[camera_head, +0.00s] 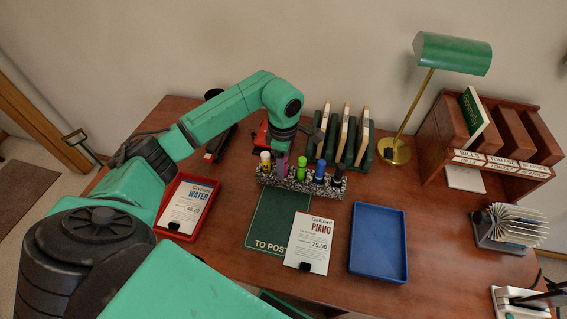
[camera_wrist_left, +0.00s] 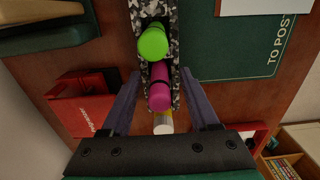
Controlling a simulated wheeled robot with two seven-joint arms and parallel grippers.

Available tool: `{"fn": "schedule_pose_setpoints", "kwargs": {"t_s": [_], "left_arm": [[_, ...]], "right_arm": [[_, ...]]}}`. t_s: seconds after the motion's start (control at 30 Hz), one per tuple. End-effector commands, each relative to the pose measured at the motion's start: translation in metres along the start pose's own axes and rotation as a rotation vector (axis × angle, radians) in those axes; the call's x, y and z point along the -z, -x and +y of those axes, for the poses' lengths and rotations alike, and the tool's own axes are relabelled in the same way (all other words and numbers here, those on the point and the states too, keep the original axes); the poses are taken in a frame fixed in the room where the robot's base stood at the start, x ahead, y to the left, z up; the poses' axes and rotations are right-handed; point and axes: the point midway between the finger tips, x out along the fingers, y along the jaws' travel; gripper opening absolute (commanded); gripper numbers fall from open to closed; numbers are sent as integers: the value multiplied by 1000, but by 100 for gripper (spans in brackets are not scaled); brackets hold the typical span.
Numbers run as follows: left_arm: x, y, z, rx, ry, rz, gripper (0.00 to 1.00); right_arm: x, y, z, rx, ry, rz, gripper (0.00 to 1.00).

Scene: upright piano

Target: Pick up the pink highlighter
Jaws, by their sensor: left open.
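The pink highlighter (camera_wrist_left: 160,90) stands in a black-and-white speckled holder (camera_head: 330,186), between a green one (camera_head: 300,169) and a white one (camera_head: 265,157). My left gripper (camera_head: 282,158) reaches down over this spot from above and mostly hides the pink highlighter in the head view. In the left wrist view my left gripper (camera_wrist_left: 161,82) is open, with one finger on each side of the pink highlighter. The green highlighter (camera_wrist_left: 153,42) is just beyond the fingertips. I cannot tell whether the fingers touch the pink one. My right gripper is not in view.
Blue (camera_head: 321,170) and dark markers stand farther right in the holder. Upright files in a green rack (camera_head: 345,140) stand behind. A green folder (camera_head: 272,222), a piano card (camera_head: 310,243), a blue tray (camera_head: 378,268) and a red tray (camera_head: 184,232) lie in front. A lamp (camera_head: 452,54) stands right.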

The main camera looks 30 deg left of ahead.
Motion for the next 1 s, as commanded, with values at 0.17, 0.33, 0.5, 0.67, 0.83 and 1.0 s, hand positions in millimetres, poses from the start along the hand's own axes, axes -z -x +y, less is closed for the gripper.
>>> {"fn": "schedule_pose_setpoints", "kwargs": {"t_s": [0.17, 0.33, 0.5, 0.67, 0.83, 1.0], "left_arm": [[0, -3, 0, -2, 0, -1, 61], [0, -3, 0, -2, 0, -1, 12], [0, -3, 0, -2, 0, -1, 0], [0, -2, 0, -2, 0, -1, 0], [0, 8, 1, -5, 0, -1, 0], [-1, 42, 2, -8, -1, -3, 0]], "right_arm": [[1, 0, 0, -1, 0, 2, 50], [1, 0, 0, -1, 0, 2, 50], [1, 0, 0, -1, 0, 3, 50], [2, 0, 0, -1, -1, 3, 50], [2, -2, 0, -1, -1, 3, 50], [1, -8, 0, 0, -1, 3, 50]]}}
